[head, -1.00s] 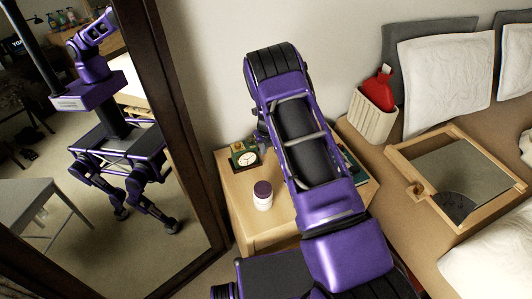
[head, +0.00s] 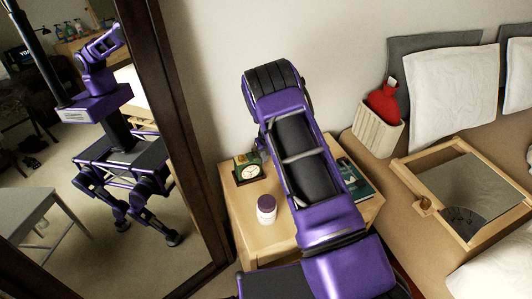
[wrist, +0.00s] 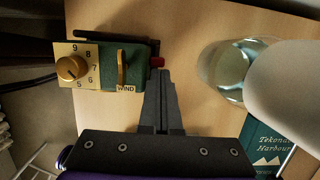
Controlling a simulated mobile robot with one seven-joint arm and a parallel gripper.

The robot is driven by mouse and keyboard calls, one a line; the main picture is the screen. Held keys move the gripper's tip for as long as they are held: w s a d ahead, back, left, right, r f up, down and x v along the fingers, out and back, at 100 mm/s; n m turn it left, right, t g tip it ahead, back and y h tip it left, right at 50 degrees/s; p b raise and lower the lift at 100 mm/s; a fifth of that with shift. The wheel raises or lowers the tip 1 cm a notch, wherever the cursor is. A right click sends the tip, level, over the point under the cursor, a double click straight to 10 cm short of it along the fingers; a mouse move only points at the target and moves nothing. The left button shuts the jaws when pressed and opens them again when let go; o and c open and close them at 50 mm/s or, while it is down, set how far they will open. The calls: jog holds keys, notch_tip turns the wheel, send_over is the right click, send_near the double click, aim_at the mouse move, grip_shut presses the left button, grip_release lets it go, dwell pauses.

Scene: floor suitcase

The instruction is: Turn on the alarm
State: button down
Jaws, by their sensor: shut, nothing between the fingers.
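The alarm clock (head: 249,170) stands on the nightstand with its white face showing in the head view. In the head view my arm hides most of the gripper.
The wooden nightstand (head: 245,222) also holds a purple-lidded jar (head: 266,209) and a green book (head: 355,179). In the wrist view a clear glass (wrist: 226,68) and a rounded white object (wrist: 285,85) are right of my gripper. A mirror stands left; the bed is right.

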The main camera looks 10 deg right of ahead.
jog(key=a+p+v, duration=0.1)
jog(key=p+v, duration=0.1)
jog(key=v, duration=1.5)
jog(key=shift+d, duration=0.45)
